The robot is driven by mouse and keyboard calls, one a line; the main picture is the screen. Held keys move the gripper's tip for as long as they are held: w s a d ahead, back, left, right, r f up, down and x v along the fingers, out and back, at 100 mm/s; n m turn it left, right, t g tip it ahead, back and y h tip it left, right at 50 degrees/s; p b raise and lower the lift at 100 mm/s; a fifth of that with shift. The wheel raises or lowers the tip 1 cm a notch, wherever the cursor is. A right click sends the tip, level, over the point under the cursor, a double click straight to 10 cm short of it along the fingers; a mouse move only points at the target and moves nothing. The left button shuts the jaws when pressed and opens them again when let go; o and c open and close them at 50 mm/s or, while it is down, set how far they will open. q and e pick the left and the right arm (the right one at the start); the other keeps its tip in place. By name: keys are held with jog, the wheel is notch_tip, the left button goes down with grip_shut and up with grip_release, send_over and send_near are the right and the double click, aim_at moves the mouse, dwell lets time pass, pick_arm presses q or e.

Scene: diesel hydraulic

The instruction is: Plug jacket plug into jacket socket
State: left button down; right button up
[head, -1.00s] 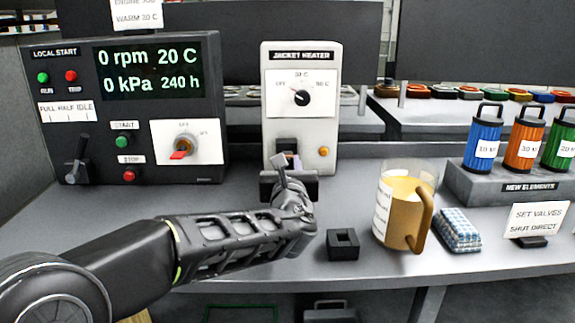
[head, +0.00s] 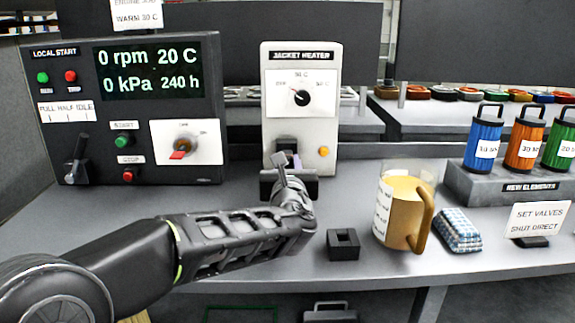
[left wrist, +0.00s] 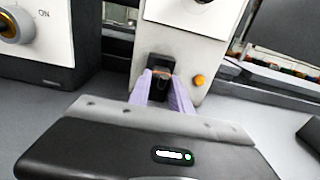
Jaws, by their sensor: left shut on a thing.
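The white jacket heater box (head: 300,125) stands upright at the back of the bench, with its dark jacket socket (head: 287,144) low on the front. My left gripper (head: 290,159) is right in front of the socket. In the left wrist view its two pale purple fingers (left wrist: 161,86) are shut on the dark jacket plug (left wrist: 160,91), which is in line with the socket (left wrist: 161,62). The plug is mostly hidden by the fingers and gripper body, and I cannot tell how deep it sits in the socket. My right gripper is not in view.
An orange button (head: 323,151) is just right of the socket. A black square holder (head: 343,245), a jug (head: 404,210) and a checked cloth (head: 459,231) are on the bench to the right. The control panel (head: 130,110) stands at left.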

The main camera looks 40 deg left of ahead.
pick_arm(q)
jog(key=shift+x, duration=1.2)
jog(key=c, duration=1.1)
grip_release()
jog(key=v, duration=0.7)
jog(key=shift+s+d, duration=0.2)
jog(key=shift+s, duration=0.15)
